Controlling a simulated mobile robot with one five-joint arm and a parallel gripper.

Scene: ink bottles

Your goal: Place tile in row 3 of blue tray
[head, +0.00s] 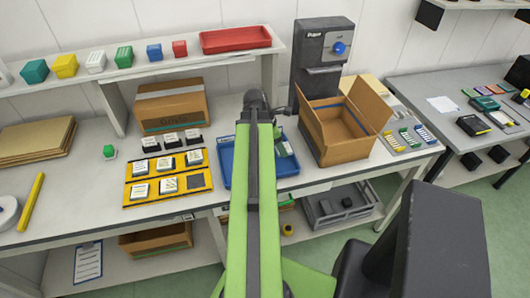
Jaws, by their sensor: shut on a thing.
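The blue tray (224,178) lies on the bench in the middle, with my green arm crossing over it and hiding much of its inside. The dark end of my arm, with my gripper (256,107), is over the tray's far side. Its fingers and what they hold are mostly hidden behind the arm. A small dark and green thing (284,148) shows in the tray right of my arm. The tray's rows cannot be made out. Several white-topped tiles (167,164) sit in a yellow holder (132,169) left of the tray; its front right place (196,181) is empty.
Several dark blocks with white tops (172,140) stand behind the yellow holder. An open cardboard box (336,130) is close right of the tray, and a dark dispenser (318,62) stands behind. A closed box (170,105) is under the shelf. The bench front left is mostly clear.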

